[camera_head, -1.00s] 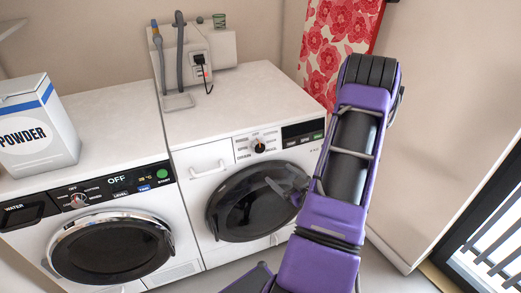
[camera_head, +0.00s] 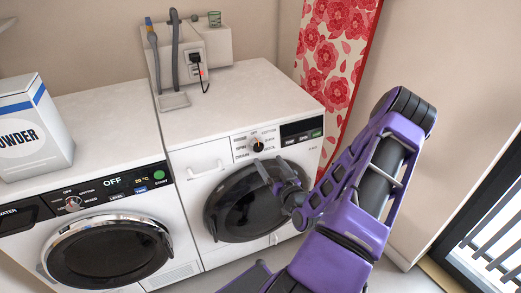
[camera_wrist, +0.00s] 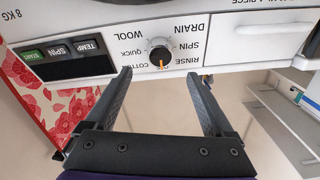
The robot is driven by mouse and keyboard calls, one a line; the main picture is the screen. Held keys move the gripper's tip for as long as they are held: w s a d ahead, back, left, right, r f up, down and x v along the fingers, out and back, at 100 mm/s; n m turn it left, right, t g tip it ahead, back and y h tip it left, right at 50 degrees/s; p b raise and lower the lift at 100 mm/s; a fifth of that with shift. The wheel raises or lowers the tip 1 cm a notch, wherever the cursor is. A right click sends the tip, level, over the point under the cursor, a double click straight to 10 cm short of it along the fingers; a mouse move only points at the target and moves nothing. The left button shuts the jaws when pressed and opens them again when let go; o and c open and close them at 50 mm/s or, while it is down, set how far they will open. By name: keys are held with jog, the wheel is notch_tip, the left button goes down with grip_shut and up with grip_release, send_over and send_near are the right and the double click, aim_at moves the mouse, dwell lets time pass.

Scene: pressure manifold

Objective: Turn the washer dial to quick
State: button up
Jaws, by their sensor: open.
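The washer dial (camera_head: 258,146) is a round dark knob with a silver rim on the right-hand machine's front panel. In the wrist view, which is upside down, the dial (camera_wrist: 160,52) has an orange mark at its picture-bottom edge, between the COTTON and RINSE labels. The QUICK label (camera_wrist: 131,52) is just left of the dial there, between COTTON and WOOL. My gripper (camera_wrist: 160,75) is open and empty, its fingers spread to either side of the dial's line. In the head view my gripper (camera_head: 276,175) is just below the dial, in front of the door. Contact with the dial is not visible.
A second machine (camera_head: 105,225) with an OFF display stands at left, with a powder box (camera_head: 35,130) on top. The right machine's door (camera_head: 245,205) is below the dial. A floral panel (camera_head: 335,60) stands behind right. Hoses and a wall box (camera_head: 190,50) are at the back.

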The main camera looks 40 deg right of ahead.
aim_at(259, 147)
jog(key=x, duration=0.8)
jog(key=shift+c, duration=0.3)
jog(key=c, duration=1.3)
